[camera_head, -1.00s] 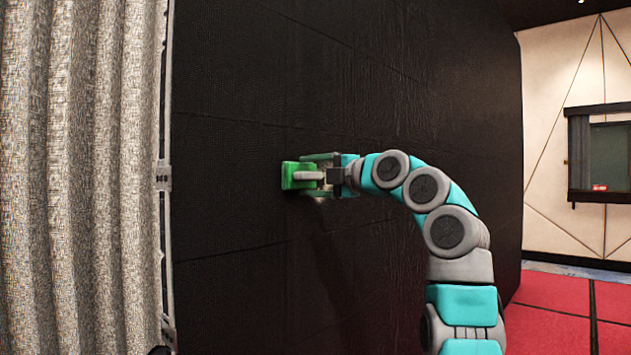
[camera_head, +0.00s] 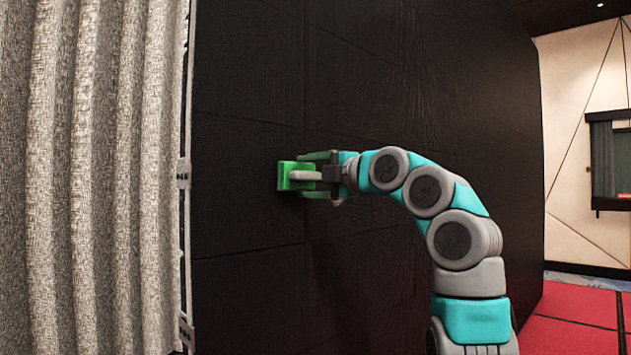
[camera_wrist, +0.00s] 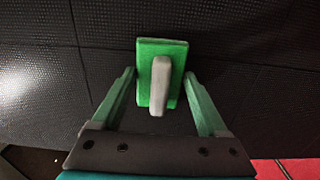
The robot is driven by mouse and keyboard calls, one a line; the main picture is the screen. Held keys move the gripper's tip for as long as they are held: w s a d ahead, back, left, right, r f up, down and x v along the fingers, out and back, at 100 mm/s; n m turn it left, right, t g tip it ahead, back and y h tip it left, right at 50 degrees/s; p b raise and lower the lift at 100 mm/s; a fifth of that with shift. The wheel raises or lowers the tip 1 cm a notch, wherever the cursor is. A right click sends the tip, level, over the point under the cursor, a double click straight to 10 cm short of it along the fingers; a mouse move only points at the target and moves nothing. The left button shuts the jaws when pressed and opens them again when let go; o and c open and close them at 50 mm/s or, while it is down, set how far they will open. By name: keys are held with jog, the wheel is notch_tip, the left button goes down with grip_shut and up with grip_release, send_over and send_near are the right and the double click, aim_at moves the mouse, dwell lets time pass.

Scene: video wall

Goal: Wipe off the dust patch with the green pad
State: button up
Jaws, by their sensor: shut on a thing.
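The green pad (camera_head: 285,176) with its grey handle (camera_head: 302,175) is against the black panel wall (camera_head: 250,225), left of my arm. My gripper (camera_head: 318,174) is shut on the pad's handle. In the wrist view the pad (camera_wrist: 174,52) sits between the two green fingers of my gripper (camera_wrist: 163,95), its flat face toward the wall. I cannot tell from the frames whether it presses on the wall. A pale, blurred spot (camera_wrist: 12,82) shows on the wall at the left of the wrist view; it may be dust or glare. No clear dust patch shows in the head view.
A grey pleated curtain (camera_head: 80,180) hangs at the left, beside a thin metal edge strip (camera_head: 186,240). Red floor (camera_head: 575,325) and a pale wall (camera_head: 575,140) with a dark-framed window (camera_head: 610,155) lie to the right. The wall around the pad is bare.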

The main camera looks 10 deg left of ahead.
jog(key=shift+s+a, duration=0.2)
jog(key=shift+s+d, duration=0.2)
jog(key=shift+b+v, duration=0.5)
jog(key=shift+v, duration=2.2)
jog(key=v, duration=0.3)
